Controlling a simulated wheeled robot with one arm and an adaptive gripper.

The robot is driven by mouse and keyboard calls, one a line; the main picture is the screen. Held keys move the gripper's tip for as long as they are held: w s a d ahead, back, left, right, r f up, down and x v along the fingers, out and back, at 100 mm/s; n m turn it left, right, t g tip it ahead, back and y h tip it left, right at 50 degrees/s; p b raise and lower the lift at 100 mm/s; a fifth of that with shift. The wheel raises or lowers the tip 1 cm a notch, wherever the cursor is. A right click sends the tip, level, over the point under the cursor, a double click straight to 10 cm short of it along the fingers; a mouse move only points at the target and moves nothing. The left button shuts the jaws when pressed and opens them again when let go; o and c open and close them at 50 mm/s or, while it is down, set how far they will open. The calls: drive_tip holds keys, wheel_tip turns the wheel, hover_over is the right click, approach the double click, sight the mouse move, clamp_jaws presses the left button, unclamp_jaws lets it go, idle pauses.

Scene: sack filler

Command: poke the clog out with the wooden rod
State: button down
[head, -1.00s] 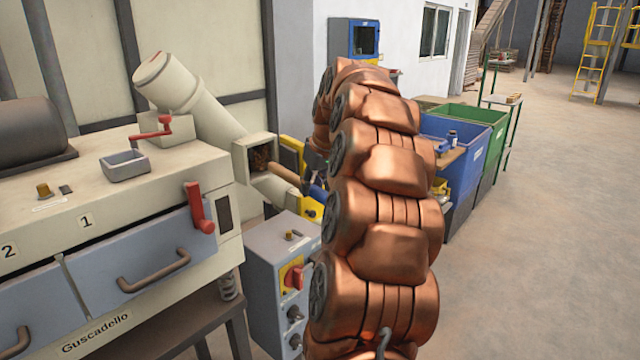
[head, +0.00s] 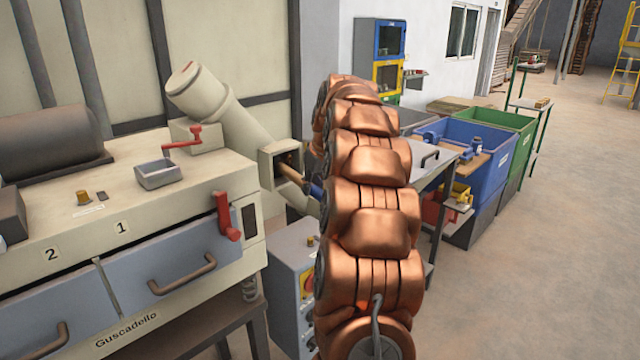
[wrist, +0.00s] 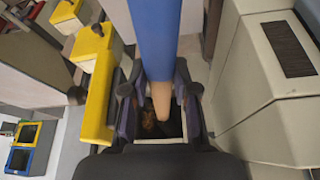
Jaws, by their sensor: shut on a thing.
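The wooden rod (head: 292,174) has a blue grip (head: 316,190) and points into the square inspection opening (head: 267,168) on the side of the slanted cream pipe (head: 222,110). In the wrist view the blue grip (wrist: 155,35) comes down from the top, and the pale wooden end (wrist: 161,98) is at the dark opening. Some brown clog material (wrist: 149,119) shows in the opening beside the rod's end; whether they touch is unclear. My gripper (wrist: 155,90) is shut on the rod, its dark fingers on both sides. In the head view my copper arm hides it.
A grey control box (head: 293,275) stands below the pipe. The cream machine (head: 160,215) fills the left.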

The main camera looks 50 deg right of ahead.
sight(323, 190)
drive_tip(key=shift+w, duration=0.25)
drive_tip(key=shift+s+b, duration=0.45)
drive_tip(key=shift+s, duration=1.7)
drive_tip(key=shift+w+r+p, duration=0.15)
drive_tip(key=shift+w+p, duration=1.2)
drive_tip(key=shift+w, duration=0.75)
drive_tip(key=shift+s+f+b, duration=0.1)
drive_tip(key=shift+f+b, duration=0.15)
drive_tip(key=shift+b, duration=0.1)
drive_tip(key=shift+s+b, duration=1)
drive_tip(key=shift+s, duration=0.8)
drive_tip(key=shift+r, duration=0.15)
drive_tip(key=shift+w+p, duration=0.5)
drive_tip(key=shift+w, duration=1.55)
drive_tip(key=shift+s+b, duration=1.3)
drive_tip(key=shift+s, duration=0.9)
drive_tip(key=s+b, duration=0.4)
drive_tip(key=s, duration=0.5)
drive_tip(key=shift+s+a, duration=0.15)
drive_tip(key=shift+s, duration=0.15)
